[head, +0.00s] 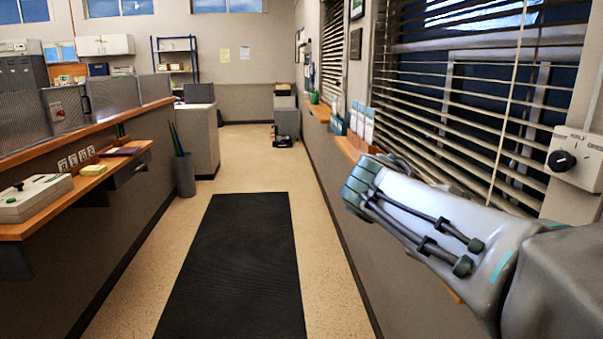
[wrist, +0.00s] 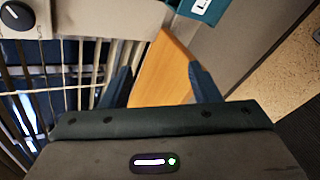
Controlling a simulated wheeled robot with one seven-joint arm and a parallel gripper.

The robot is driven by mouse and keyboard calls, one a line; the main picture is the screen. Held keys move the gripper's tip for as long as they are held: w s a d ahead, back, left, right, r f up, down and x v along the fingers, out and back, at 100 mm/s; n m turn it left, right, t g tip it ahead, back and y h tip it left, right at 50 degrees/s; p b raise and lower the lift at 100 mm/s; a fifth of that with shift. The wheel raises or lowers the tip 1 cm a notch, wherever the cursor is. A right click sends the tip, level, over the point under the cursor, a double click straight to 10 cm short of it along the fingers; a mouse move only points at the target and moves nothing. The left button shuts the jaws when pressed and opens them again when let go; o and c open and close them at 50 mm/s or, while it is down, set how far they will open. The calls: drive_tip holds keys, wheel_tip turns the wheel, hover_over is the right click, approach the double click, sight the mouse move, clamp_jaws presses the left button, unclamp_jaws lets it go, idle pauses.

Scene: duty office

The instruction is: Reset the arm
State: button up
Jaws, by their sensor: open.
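My arm reaches in from the right edge of the head view, in front of the window blinds (head: 460,100). I cannot make out my gripper's fingers in that view. In the wrist view my gripper (wrist: 160,78) has its two dark blue fingers spread apart, with nothing between them. The wooden window sill (wrist: 165,75) shows beyond the gap between the fingers.
A wall box with a black dial (head: 575,160) is close to my arm at the right. Leaflet holders (head: 362,122) stand on the sill. A counter (head: 115,165) runs along the left. The black floor mat (head: 240,265) lies clear down the aisle.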

drive_tip(key=s+a+f+m+y+p, duration=0.7)
drive_tip(key=s+a+f+y, duration=0.2)
drive_tip(key=a+f+y, duration=0.2)
drive_tip(key=shift+s+a+f, duration=0.2)
drive_tip(key=shift+a+f, duration=0.1)
drive_tip(key=shift+f, duration=0.35)
